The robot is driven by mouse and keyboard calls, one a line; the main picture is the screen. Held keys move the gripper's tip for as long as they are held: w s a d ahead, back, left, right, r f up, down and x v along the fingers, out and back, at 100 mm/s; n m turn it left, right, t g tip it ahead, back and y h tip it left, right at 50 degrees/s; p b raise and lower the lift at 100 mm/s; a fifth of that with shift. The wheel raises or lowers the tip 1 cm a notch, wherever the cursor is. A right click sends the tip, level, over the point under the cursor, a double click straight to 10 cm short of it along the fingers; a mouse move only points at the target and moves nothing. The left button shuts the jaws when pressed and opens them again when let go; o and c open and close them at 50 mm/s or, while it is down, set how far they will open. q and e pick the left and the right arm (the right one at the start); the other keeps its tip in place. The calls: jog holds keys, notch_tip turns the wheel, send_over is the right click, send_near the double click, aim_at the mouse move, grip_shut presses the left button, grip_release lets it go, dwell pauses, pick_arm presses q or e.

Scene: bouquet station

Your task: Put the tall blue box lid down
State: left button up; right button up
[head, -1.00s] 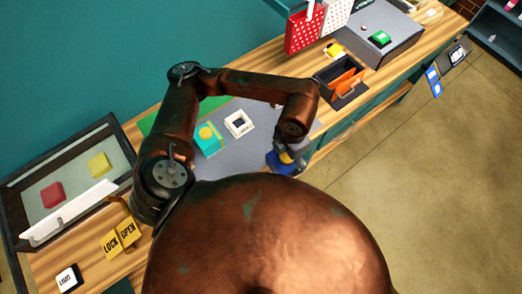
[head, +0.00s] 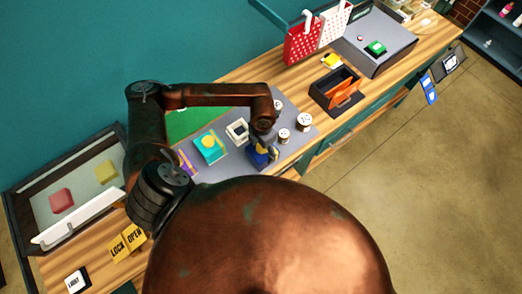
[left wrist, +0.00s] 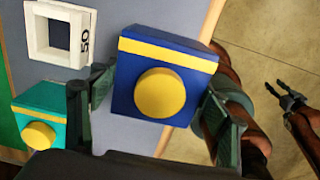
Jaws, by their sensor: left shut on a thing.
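The tall blue box lid (left wrist: 163,80) is dark blue with a yellow band and a round yellow knob. My left gripper (left wrist: 160,105) is shut on it, with one finger at each side. In the head view the blue lid (head: 262,156) is under my left gripper (head: 262,142), over the front part of the grey mat (head: 298,111). I cannot tell whether it touches the mat. My right gripper (left wrist: 287,92) shows at the right of the left wrist view, fingers apart and empty, over the floor.
A teal box (head: 210,146) with a yellow knob and an open white square box (head: 237,131) stand left of the lid. Several white spools (head: 304,121) stand to its right. A black tray (head: 336,91) with orange inside is farther right.

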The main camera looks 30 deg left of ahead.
pick_arm(q)
jog(key=shift+a+f, duration=0.25)
jog(key=shift+f, duration=0.05)
notch_tip(320, 180, down, 3)
jog(key=shift+w+a+f+p, duration=0.1)
jog(key=shift+p, duration=0.35)
jog(key=shift+f, duration=0.1)
jog(key=shift+f, duration=0.1)
jog(key=o, duration=1.1)
